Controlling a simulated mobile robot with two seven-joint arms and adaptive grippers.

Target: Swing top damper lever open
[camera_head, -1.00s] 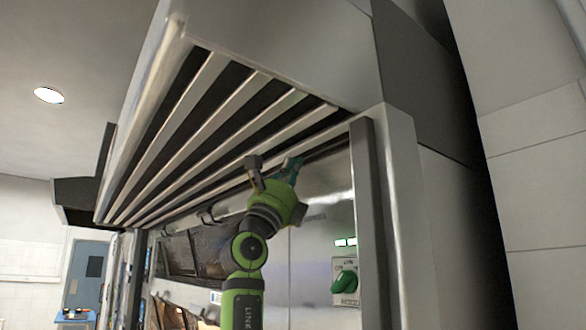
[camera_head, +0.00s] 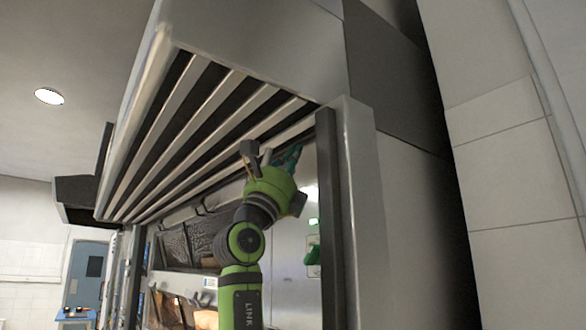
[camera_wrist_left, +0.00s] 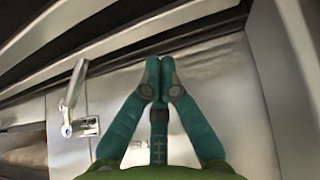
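The top damper lever is probably the bare metal lever (camera_wrist_left: 73,90) in the left wrist view, standing up from a small metal bracket (camera_wrist_left: 88,126) on the steel front. My left gripper (camera_wrist_left: 160,78) has its teal fingertips together with nothing between them. It is to the right of the lever and apart from it. In the head view my left gripper (camera_head: 292,158) is raised under the hood, and a short pale rod (camera_head: 266,157) beside it may be the same lever. My right gripper is in neither view.
The slatted hood (camera_head: 190,120) hangs close above my left gripper. A steel post (camera_head: 352,200) stands to its right. Oven windows (camera_head: 175,245) are at lower left. A green knob (camera_head: 313,256) and a green lamp (camera_head: 313,221) are on the front panel.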

